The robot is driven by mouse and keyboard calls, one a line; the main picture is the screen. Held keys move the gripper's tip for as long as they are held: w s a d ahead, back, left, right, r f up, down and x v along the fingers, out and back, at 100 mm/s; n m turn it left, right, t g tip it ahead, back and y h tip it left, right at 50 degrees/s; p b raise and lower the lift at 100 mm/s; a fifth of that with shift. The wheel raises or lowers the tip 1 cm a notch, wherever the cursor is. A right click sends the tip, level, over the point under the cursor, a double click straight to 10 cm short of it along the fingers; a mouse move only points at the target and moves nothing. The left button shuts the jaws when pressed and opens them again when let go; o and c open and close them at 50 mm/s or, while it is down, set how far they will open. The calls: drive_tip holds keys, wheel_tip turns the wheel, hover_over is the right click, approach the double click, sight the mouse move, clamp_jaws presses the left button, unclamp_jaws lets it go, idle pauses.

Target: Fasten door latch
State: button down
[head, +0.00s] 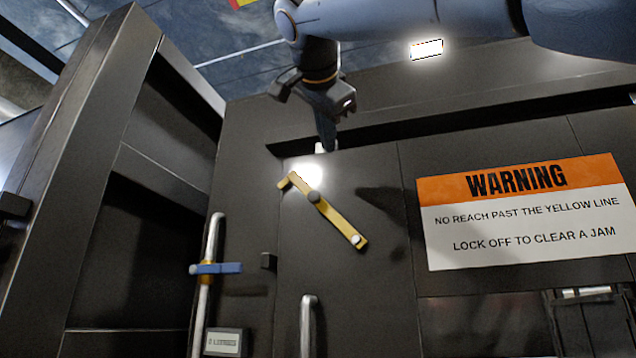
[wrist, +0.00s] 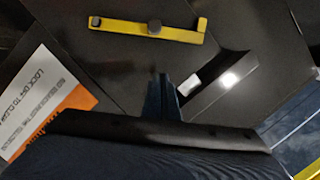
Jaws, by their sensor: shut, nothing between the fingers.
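The yellow latch bar (head: 335,220) is on the dark door (head: 362,290), turning about a dark round pivot. It lies tilted, its hooked end at the upper left and its end with a pale round knob at the lower right.
A silver handle (head: 307,325) is low on the door. A warning sign (head: 525,212) is at the right. A ledge (head: 480,110) runs above the door.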

drive_tip(key=shift+w, duration=0.15)
drive_tip(key=p+x, duration=0.4)
drive_tip(key=x, duration=0.5)
drive_tip(key=shift+w+d, duration=0.1)
drive_tip(key=shift+w+a+f+p, duration=0.3)
drive_tip(key=shift+a+f+p, duration=0.05)
drive_tip(key=shift+a+f, duration=0.25)
drive_tip(key=shift+w+a+f+p, duration=0.35)
drive_tip(key=shift+a+f, duration=0.1)
drive_tip(key=shift+a, duration=0.1)
drive_tip(key=shift+w+a+f, duration=0.15)
drive_tip(key=shift+a+f, duration=0.15)
drive_tip(key=shift+f, duration=0.15)
